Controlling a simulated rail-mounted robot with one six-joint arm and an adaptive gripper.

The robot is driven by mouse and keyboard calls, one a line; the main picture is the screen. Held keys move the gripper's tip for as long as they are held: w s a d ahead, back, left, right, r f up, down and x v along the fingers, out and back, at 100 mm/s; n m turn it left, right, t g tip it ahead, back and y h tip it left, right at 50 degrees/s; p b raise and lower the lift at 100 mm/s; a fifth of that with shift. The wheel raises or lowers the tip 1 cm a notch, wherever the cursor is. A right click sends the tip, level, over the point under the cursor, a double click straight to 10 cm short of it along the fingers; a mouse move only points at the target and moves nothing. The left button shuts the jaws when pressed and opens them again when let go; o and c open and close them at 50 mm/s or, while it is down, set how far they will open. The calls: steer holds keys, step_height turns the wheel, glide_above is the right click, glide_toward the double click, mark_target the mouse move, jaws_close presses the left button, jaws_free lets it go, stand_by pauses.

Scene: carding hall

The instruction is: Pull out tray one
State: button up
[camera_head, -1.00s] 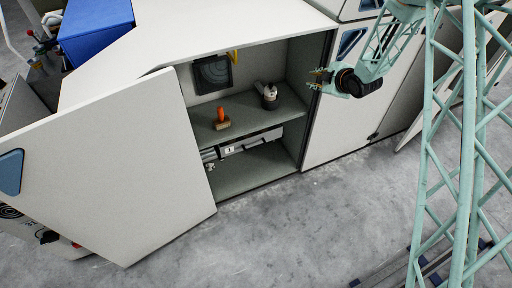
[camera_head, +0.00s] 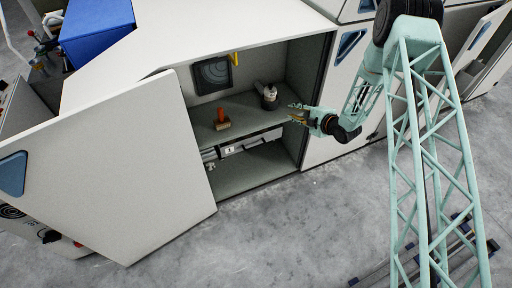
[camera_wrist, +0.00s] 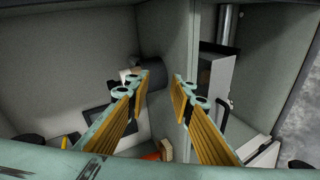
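A pale tray front with a label "1" (camera_head: 229,149) sits under the shelf (camera_head: 258,113) of an open white cabinet. In the wrist view a white tray part with a dark handle (camera_wrist: 222,108) shows right of the shelf edge, which runs upright in that picture. My gripper (camera_head: 299,113) is at the right side of the cabinet opening, near shelf height and apart from the tray. In the wrist view my gripper (camera_wrist: 163,79) is open, with nothing between its fingertips. The tray's body is hidden inside the cabinet.
On the shelf stand an orange-handled brush (camera_head: 222,117) and a dark canister with a pale top (camera_head: 269,96). A white door panel (camera_head: 137,170) stands open at left. The cabinet's right panel (camera_head: 323,135) is beside my arm.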

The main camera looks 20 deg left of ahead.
steer(key=s+a+f+n+y, duration=0.2)
steer(key=s+f, duration=0.5)
steer(key=f, duration=0.3)
steer(key=n+g+y+p, duration=0.1)
steer(key=n+y+p, duration=0.1)
steer(key=n+y, duration=0.1)
glide_toward(256, 147)
steer(key=shift+v, duration=1.6)
steer(key=shift+w+a+r, duration=0.1)
steer(key=shift+w+a, duration=0.05)
steer(key=shift+f+b+x, duration=0.15)
steer(key=shift+b+x, duration=0.4)
steer(key=shift+x, duration=2.8)
steer(key=shift+f+b+x, duration=0.2)
steer(key=shift+b+x, duration=0.3)
steer(key=shift+x, duration=2.85)
steer(key=shift+c, duration=0.4)
jaws_close()
